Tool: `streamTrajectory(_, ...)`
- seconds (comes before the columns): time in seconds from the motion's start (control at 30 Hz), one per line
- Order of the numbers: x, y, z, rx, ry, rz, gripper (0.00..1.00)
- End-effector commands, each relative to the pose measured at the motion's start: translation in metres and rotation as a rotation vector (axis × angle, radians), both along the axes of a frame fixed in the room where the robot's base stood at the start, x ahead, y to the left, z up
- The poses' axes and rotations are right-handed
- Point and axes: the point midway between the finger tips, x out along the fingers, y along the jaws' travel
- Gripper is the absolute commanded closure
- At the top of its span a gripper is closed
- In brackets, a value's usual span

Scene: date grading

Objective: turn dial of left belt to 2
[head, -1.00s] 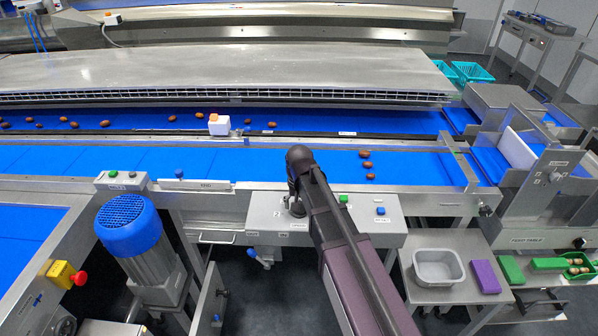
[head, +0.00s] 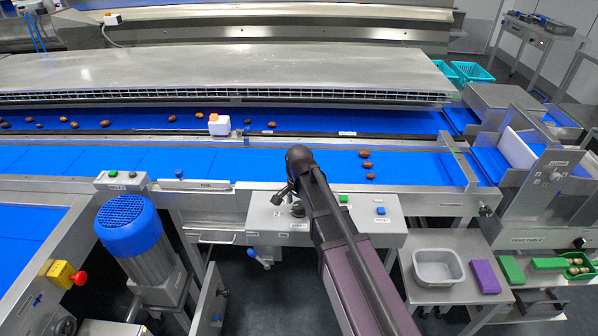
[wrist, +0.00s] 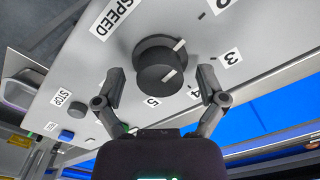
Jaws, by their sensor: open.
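The black dial (wrist: 158,60) sits on a grey control panel in the wrist view, with the printed numbers 3, 4 and 5 and the label SPEED around it. It has white marks on its face and side; which number it points at is hard to tell. My gripper (wrist: 161,82) is open, one finger on each side of the dial, apart from it. In the head view the dial (head: 298,209) shows just beside my gripper (head: 284,194), partly behind my arm, on the panel (head: 262,222).
A green button (head: 344,199) and a blue button (head: 380,210) are on the panel right of my arm. The blue belt (head: 260,163) with a few dates runs behind it. A grey bin (head: 440,283) stands at the lower right.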

Motion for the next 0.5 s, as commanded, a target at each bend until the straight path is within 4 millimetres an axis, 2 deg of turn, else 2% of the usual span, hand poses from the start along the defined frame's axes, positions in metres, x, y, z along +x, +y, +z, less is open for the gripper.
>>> streamTrajectory(0.5, 0.0001, 0.0002, 0.0000, 0.000, 0.000, -0.333, 0.10)
